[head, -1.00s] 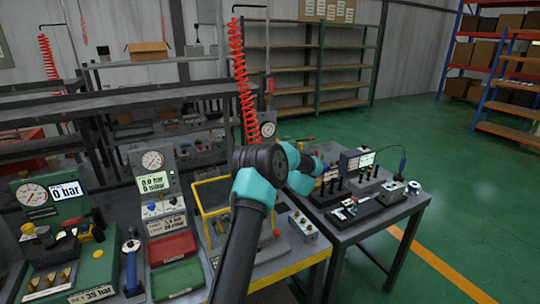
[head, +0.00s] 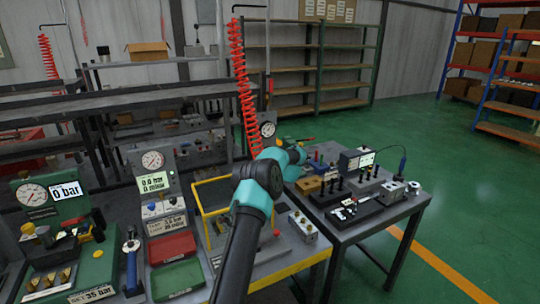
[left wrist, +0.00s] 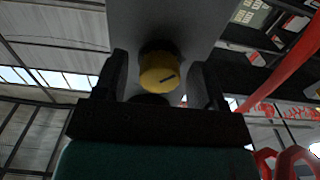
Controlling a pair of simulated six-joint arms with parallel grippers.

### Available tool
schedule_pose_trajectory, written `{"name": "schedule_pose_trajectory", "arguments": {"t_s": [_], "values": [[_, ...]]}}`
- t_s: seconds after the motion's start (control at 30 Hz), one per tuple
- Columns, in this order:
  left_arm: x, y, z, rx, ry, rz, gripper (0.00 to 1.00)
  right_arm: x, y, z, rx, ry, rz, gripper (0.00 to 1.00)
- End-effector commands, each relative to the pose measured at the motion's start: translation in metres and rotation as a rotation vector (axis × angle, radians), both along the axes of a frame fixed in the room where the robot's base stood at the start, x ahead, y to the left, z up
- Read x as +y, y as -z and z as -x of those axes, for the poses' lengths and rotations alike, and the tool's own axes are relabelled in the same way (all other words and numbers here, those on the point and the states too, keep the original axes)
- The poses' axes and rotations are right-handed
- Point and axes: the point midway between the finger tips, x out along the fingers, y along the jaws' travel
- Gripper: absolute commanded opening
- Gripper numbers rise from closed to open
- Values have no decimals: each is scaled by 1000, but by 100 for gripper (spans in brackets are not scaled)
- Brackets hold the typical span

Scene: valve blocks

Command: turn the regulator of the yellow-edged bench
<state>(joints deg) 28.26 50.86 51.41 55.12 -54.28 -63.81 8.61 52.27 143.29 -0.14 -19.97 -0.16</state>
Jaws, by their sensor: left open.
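The yellow-edged bench (head: 290,268) stands in the middle foreground of the head view. In the left wrist view the regulator is a round yellow knob (left wrist: 160,72) with a dark mark on its face, below a grey body. My left gripper (left wrist: 161,84) is open, with one dark finger on each side of the knob. I see gaps beside the knob; whether a finger touches it I cannot tell. In the head view my arm links hide the left gripper and the knob. My right gripper is in neither view.
A round gauge (head: 267,129) and a red coiled hose (head: 238,70) stand behind my arm. A yellow frame (head: 204,212) and a metal valve block (head: 303,226) are near the arm. A dark bench with instruments (head: 350,235) is to the right; green floor lies beyond.

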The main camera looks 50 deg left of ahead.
Motion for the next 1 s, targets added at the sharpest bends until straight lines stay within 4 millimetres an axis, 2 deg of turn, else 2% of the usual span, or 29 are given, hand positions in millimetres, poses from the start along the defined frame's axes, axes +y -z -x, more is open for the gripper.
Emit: {"name": "schedule_pose_trajectory", "arguments": {"t_s": [0.1,0.6,1.0], "values": [[0,0,0,0,0,0,63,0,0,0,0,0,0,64],[0,0,0,0,0,0,16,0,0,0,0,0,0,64],[0,0,0,-47,0,13,15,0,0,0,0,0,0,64]]}}
